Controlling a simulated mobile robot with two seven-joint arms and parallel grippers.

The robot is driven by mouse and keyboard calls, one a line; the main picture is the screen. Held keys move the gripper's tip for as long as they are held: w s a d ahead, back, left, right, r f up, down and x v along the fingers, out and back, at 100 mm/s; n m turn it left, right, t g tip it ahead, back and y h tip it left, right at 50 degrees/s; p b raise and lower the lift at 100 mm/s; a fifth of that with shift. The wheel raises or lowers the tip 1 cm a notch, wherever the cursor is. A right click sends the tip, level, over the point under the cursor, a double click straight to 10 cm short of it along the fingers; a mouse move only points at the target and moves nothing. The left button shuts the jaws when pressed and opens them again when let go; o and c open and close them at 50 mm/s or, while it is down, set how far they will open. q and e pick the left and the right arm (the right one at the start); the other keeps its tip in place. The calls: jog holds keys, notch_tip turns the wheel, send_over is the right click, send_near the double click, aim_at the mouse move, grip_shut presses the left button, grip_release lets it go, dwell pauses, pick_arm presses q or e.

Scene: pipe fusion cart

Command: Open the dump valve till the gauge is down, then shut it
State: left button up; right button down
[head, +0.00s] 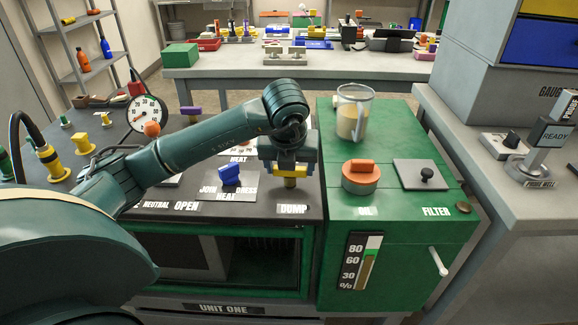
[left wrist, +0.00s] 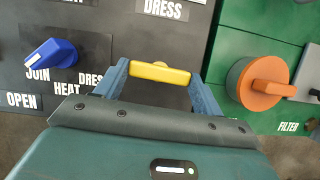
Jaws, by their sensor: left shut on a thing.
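The dump valve's yellow handle (head: 291,182) is just behind the DUMP label (head: 292,209) on the dark cart top. My left gripper (head: 288,168) reaches down over it and is shut on it. In the left wrist view the yellow handle (left wrist: 158,72) lies crosswise between the two blue fingers. The valve's body is hidden under the gripper. The round white gauge (head: 147,112) stands at the left rear of the cart; its needle is too small to read surely. My right gripper is not in view.
A blue JOIN/HEAT/DRESS selector (head: 229,175) is left of the valve. On the green unit to the right are an orange OIL cap (head: 361,178), a FILTER plate (head: 421,174) and a clear jug (head: 354,112). An orange ball knob (head: 152,129) stands before the gauge.

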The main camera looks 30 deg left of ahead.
pick_arm(q)
jog(key=shift+n, duration=0.5)
jog(key=o, duration=1)
jog(key=p+v, duration=0.3)
jog(key=v, duration=1)
jog(key=shift+d+r, duration=0.1)
jog(key=shift+d, duration=0.1)
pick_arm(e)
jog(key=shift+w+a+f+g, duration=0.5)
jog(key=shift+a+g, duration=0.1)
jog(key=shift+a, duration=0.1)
